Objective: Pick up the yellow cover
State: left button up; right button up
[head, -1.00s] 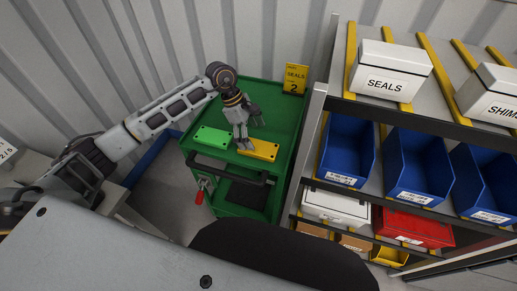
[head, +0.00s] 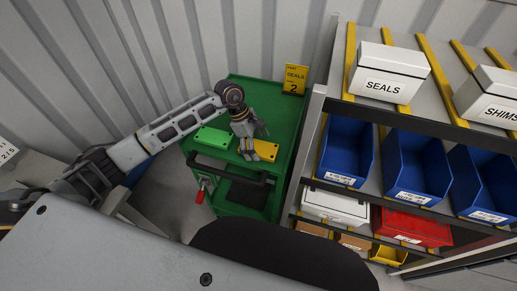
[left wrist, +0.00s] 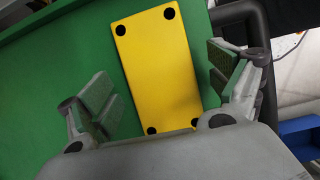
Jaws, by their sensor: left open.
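The yellow cover (head: 265,150) is a flat rectangular plate with dark corner holes. It lies on the green cart top (head: 285,120), to the right of a green cover (head: 214,137). In the left wrist view the yellow cover (left wrist: 160,65) lies between the two open fingers, with a gap on each side. My left gripper (head: 250,152) is over the cover's left part and hides some of it in the head view. In the left wrist view the left gripper (left wrist: 170,90) holds nothing. My right gripper is not in view.
A yellow "SEALS 2" sign (head: 293,79) stands at the cart's back edge. A dark handle (head: 225,170) and red grip (head: 200,196) are at the front. A rack with blue bins (head: 347,150) and a SEALS box (head: 386,75) is close on the right.

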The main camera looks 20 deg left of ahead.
aim_at(257, 147)
pick_arm(q)
jog(key=c, duration=1.2)
jog(key=shift+r, duration=0.1)
jog(key=shift+c, duration=0.2)
notch_tip(257, 147, up, 10)
jog(key=shift+b, duration=0.4)
